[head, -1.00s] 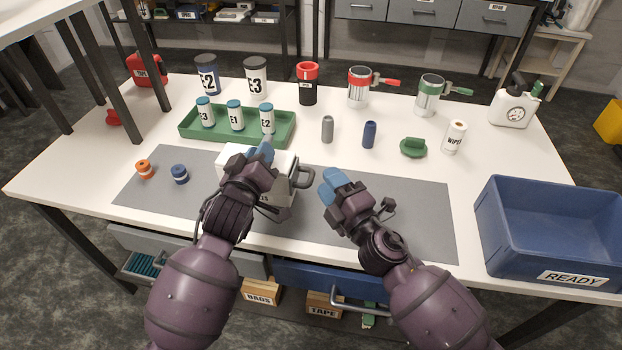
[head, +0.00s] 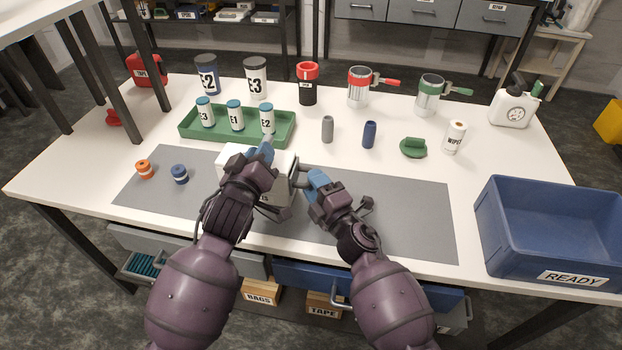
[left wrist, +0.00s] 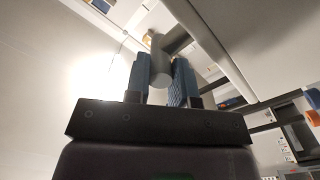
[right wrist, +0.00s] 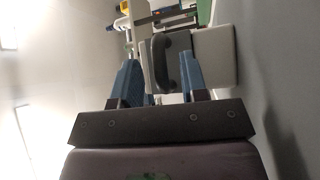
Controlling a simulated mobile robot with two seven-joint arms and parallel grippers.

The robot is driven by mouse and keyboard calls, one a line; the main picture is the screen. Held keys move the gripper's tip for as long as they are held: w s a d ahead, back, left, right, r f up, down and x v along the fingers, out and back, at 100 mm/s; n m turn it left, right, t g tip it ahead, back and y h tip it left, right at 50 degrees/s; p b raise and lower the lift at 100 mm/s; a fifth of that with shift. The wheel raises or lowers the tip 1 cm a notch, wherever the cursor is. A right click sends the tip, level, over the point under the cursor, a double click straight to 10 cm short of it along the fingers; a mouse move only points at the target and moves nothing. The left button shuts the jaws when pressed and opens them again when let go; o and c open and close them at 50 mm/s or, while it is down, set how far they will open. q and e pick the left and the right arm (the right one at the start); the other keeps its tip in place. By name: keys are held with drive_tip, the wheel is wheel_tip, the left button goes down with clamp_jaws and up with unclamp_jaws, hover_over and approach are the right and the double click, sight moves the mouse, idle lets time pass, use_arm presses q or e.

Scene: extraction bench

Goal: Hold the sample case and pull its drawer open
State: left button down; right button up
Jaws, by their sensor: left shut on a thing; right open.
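The white sample case (head: 285,170) stands on the grey mat, partly hidden behind my left gripper. My left gripper (head: 264,152) is at its top, and in the left wrist view its blue fingers are shut on a grey bar (left wrist: 160,62) that appears to be part of the case. A dark drawer handle (right wrist: 165,62) sticks out of the case's right side. My right gripper (head: 314,180) is beside that handle; in the right wrist view its fingers are open, with the handle between and ahead of them. The drawer appears shut.
A green tray (head: 187,128) with several labelled vials stands behind the case. Two small caps lie left of it. The grey mat (head: 400,215) is clear to the right, up to the blue READY bin (head: 490,235).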

drive_tip(key=shift+x, duration=0.85)
clamp_jaws()
